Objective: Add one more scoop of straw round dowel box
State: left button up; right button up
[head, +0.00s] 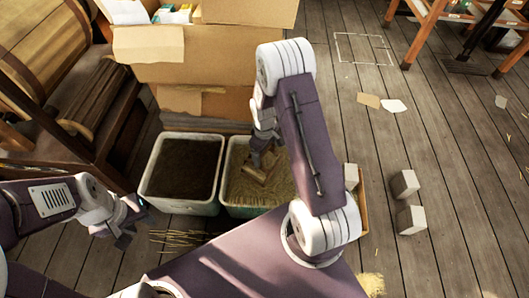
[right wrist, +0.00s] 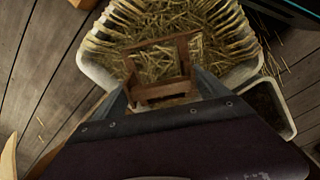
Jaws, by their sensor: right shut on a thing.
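A white bin of pale straw (head: 233,207) stands in the middle of the head view. A wooden scoop (head: 254,172) is in or just over its straw. My right gripper (head: 264,148) is shut on the scoop. In the right wrist view the scoop (right wrist: 155,91) is a brown frame between my fingers (right wrist: 163,95), with straw showing inside it. The straw bin (right wrist: 96,73) with its ribbed rim lies beyond it. A wooden box (head: 364,205) is mostly hidden behind my right arm. My left gripper (head: 128,228) is near the soil bin, apart from it; its jaw opening is unclear.
A white bin of dark soil (head: 181,168) stands left of the straw bin. Cardboard boxes (head: 200,60) are behind both. Two pale blocks (head: 405,184) (head: 411,220) stand on the right. Loose straw (head: 180,239) lies on the floor. The right floor is mostly clear.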

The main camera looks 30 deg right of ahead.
notch_tip(320, 180, up, 5)
jog(key=p, duration=0.2)
jog(key=shift+d+r+p, duration=0.1)
jog(key=shift+r+p, duration=0.1)
jog(key=shift+p, duration=0.1)
jog(key=shift+w+r, duration=0.1)
jog(key=shift+r, duration=0.05)
